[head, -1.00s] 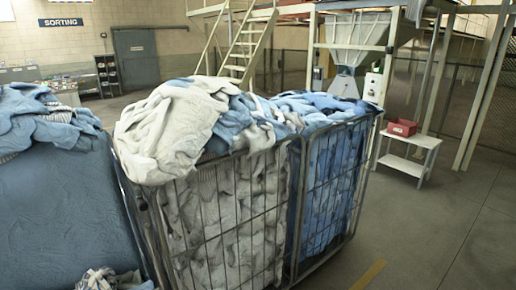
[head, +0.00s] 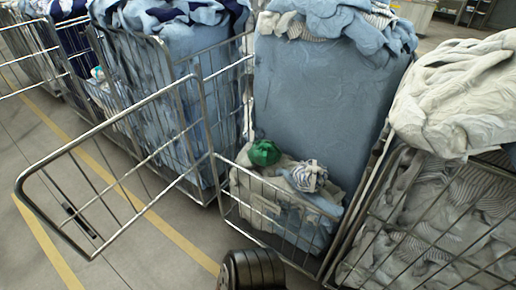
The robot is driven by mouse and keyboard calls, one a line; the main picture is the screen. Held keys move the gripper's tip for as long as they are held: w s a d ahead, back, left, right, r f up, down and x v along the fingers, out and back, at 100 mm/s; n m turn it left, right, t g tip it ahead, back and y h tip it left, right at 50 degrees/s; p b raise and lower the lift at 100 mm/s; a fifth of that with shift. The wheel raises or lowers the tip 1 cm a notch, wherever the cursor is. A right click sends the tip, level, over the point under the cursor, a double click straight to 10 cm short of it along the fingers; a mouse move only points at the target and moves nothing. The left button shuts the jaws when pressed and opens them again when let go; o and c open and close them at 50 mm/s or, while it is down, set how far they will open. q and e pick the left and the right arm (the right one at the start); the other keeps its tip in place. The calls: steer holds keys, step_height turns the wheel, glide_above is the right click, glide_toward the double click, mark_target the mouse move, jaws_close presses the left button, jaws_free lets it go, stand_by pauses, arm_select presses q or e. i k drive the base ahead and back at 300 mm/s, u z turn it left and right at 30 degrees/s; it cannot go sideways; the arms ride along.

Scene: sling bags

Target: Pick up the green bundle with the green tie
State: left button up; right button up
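The green bundle (head: 264,152) is a small, round, tied-up bundle. It sits low in the middle wire cage cart (head: 268,211), on pale cloth in front of a tall blue-grey padded block. Its tie is too small to tell apart from the bundle. A white and grey striped bundle (head: 309,176) lies just to its right, on the same cloth.
An open wire gate (head: 112,122) juts out to the left of the middle cart. Full carts stand on the left (head: 195,110) and right (head: 420,225). Blue-grey laundry (head: 345,25) is heaped on the padded block. The floor (head: 150,265) at front left is clear, with yellow lines.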

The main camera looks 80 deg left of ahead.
mark_target(263, 153)
steer(key=u, duration=3.2)
steer(key=i, duration=0.25)
